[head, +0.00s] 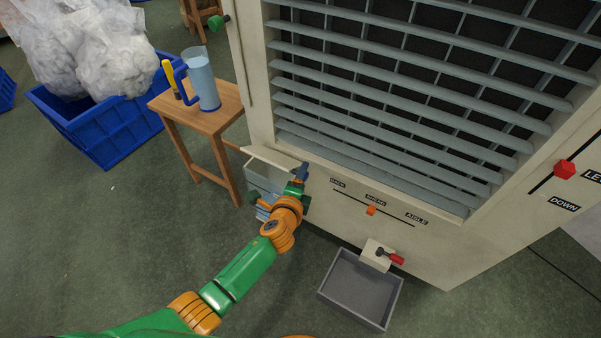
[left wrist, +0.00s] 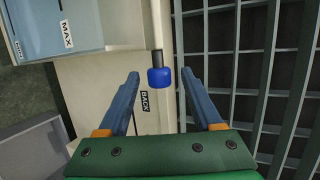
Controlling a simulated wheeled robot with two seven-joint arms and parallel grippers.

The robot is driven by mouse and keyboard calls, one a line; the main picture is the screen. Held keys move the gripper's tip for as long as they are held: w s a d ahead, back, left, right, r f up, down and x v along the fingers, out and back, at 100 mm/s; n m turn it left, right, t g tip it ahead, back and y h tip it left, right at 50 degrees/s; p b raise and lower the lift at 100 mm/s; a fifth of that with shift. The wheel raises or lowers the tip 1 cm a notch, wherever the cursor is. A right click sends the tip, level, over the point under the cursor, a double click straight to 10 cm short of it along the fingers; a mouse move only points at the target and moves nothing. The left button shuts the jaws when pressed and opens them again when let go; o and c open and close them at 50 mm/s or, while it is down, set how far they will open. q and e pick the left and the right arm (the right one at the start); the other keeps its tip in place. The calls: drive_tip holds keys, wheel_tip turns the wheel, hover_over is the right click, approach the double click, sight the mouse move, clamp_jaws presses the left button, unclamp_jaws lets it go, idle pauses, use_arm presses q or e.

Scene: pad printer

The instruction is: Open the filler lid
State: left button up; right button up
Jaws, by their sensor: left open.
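The filler lid (head: 275,157) is a pale flap at the lower left corner of the big beige cooler in the head view. It stands out from the cabinet above a pale filler box (head: 258,178). In the left wrist view a blue knob (left wrist: 158,77) on a dark stem sits at the end of the pale lid edge (left wrist: 160,25). My left gripper (head: 301,178) is at the lid's right end. In the wrist view its open blue fingers (left wrist: 160,80) stand on both sides of the knob, with gaps. Contact with the lid cannot be told. My right gripper is not in view.
A stool (head: 222,104) with a blue jug (head: 204,84) and a yellow-handled tool (head: 169,75) stands left of the cooler. A blue crate (head: 92,138) is behind it. A grey tray (head: 361,288) lies below a red-handled tap (head: 390,256). The slats (head: 400,105) are close to my gripper.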

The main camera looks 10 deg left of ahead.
use_arm(q)
drive_tip(key=shift+v, duration=1)
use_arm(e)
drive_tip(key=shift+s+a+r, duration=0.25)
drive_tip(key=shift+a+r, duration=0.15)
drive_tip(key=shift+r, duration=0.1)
use_arm(q)
drive_tip(key=shift+c, duration=0.3)
